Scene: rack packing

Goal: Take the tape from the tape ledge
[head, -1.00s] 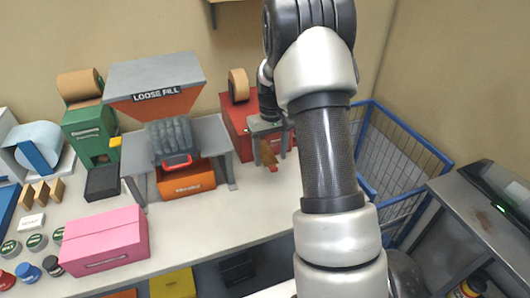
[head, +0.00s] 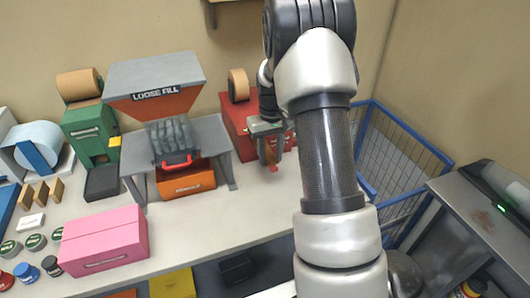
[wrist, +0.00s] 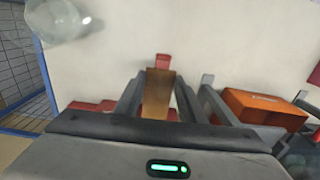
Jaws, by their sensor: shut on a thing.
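A short brown strip of tape (wrist: 158,98) stands between the two fingers of my gripper (wrist: 160,90) in the wrist view. My gripper is shut on it. In the head view my gripper (head: 270,155) is at the front of the red tape dispenser (head: 236,122), with the strip showing as a small brown-orange patch (head: 267,152) between the fingers. A small red tip, likely the tape ledge (wrist: 163,61), shows just beyond the strip. My arm and gripper hide much of the dispenser's right side.
A tape roll (head: 238,84) sits on the dispenser. Left of it stands the loose fill station (head: 155,75) with an orange box (head: 187,181) under it. A pink box (head: 104,238) lies at the front left. A blue wire cart (head: 400,150) stands to the right.

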